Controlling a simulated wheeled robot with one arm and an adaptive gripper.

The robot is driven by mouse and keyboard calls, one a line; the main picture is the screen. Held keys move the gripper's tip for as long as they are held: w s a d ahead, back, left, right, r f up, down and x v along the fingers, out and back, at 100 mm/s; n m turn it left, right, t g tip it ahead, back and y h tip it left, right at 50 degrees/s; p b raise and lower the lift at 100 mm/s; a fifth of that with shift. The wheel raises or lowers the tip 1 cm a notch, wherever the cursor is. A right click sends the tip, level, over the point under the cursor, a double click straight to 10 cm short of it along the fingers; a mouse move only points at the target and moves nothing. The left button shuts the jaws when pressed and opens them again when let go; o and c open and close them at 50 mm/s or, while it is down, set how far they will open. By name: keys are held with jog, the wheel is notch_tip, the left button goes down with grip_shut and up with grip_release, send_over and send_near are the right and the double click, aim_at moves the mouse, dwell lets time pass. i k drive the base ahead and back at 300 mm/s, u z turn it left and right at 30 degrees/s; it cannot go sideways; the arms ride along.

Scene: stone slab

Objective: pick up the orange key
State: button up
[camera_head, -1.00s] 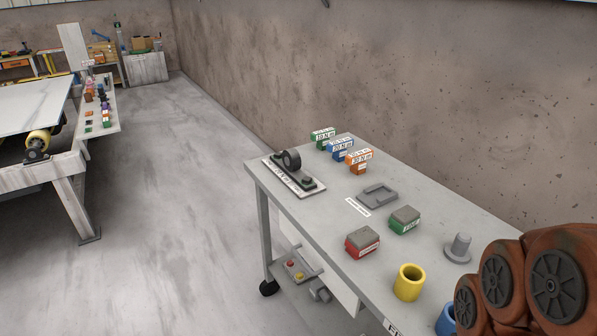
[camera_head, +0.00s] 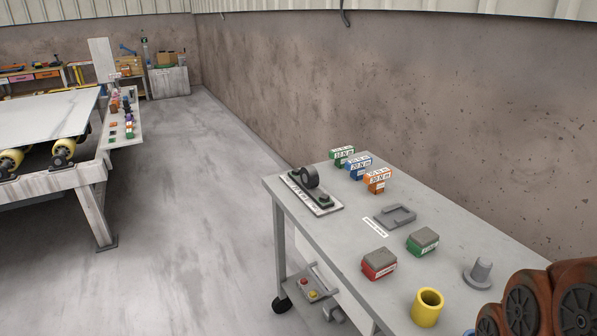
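An orange block (camera_head: 377,181) with a white label reading about "30 N m" stands on the grey cart top (camera_head: 330,232), near its far edge. It is the only clearly orange small item on the cart, and I cannot tell from its shape that it is a key. A blue block (camera_head: 358,167) and a green block (camera_head: 342,157) with similar labels stand in a row beside it. My gripper is not in view. Only rust-coloured round parts of my arm show at the lower right, well apart from the orange block.
The cart also holds a black ring fixture (camera_head: 311,179), a grey tray (camera_head: 395,216), a red block (camera_head: 379,263), a green block (camera_head: 422,241), a grey peg (camera_head: 480,272) and a yellow cup (camera_head: 427,307). A wall stands behind. Open floor (camera_head: 185,225) lies left, before a stone-slab table (camera_head: 45,112).

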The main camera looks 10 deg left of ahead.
aim_at(374, 179)
jog(key=k, duration=0.55)
jog(key=u, duration=0.6)
jog(key=i, duration=0.65)
jog(key=u, duration=0.55)
jog(key=i, duration=1.35)
jog(key=z, duration=0.4)
